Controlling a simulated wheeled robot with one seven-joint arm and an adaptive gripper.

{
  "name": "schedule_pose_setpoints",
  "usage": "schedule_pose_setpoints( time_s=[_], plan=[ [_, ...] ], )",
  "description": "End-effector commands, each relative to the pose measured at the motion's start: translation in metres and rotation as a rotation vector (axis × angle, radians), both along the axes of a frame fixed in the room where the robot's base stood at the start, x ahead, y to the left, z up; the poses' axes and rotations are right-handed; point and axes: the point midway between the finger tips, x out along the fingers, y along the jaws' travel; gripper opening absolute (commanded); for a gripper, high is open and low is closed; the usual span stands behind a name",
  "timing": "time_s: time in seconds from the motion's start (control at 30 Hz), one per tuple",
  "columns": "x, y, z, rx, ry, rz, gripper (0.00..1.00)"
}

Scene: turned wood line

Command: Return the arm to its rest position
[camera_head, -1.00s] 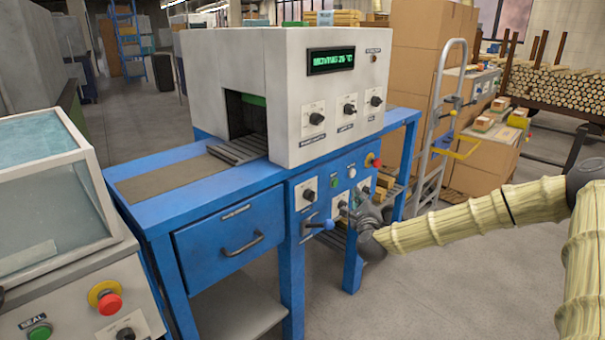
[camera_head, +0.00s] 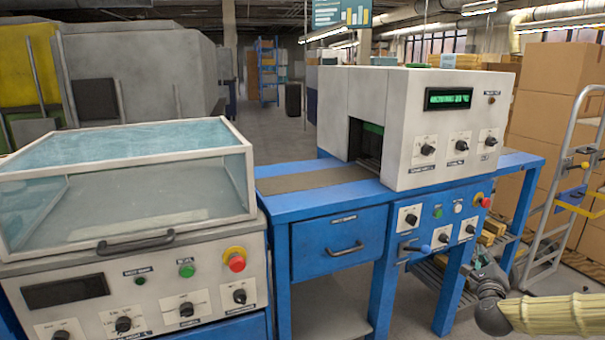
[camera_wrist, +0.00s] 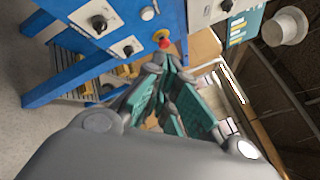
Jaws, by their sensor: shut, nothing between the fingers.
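My gripper (camera_head: 492,275) is at the lower right of the head view, at the end of my pale segmented arm (camera_head: 560,313). It appears in front of the lower shelf of the blue bench, with nothing held. In the wrist view my gripper (camera_wrist: 165,92) shows its teal-lined fingers shut and empty, pointing toward the blue bench's control panel. Much of my arm lies outside the head view.
A blue bench (camera_head: 330,212) carries a white machine (camera_head: 415,120) with a lit green display. A clear-lidded sealing machine (camera_head: 120,265) stands at the left. A hand truck (camera_head: 560,190) and stacked cartons (camera_head: 550,95) stand at the right. An aisle runs behind.

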Motion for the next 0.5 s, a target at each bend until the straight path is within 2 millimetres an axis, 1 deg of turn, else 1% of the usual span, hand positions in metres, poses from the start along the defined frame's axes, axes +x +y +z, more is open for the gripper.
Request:
schedule_pose_setpoints(
  time_s=[0.07,0.1,0.27,0.47,0.5],
  plan=[
    [0.0,0.003,-0.001,-0.004,0.004,0.004,0.0],
    [0.001,0.009,-0.006,-0.015,0.021,0.017,0.0],
    [0.0,0.031,-0.023,-0.057,0.078,0.055,0.0],
    [-0.003,0.064,-0.049,-0.126,0.164,0.119,0.0],
    [-0.004,0.072,-0.055,-0.143,0.184,0.136,0.0]
  ],
)
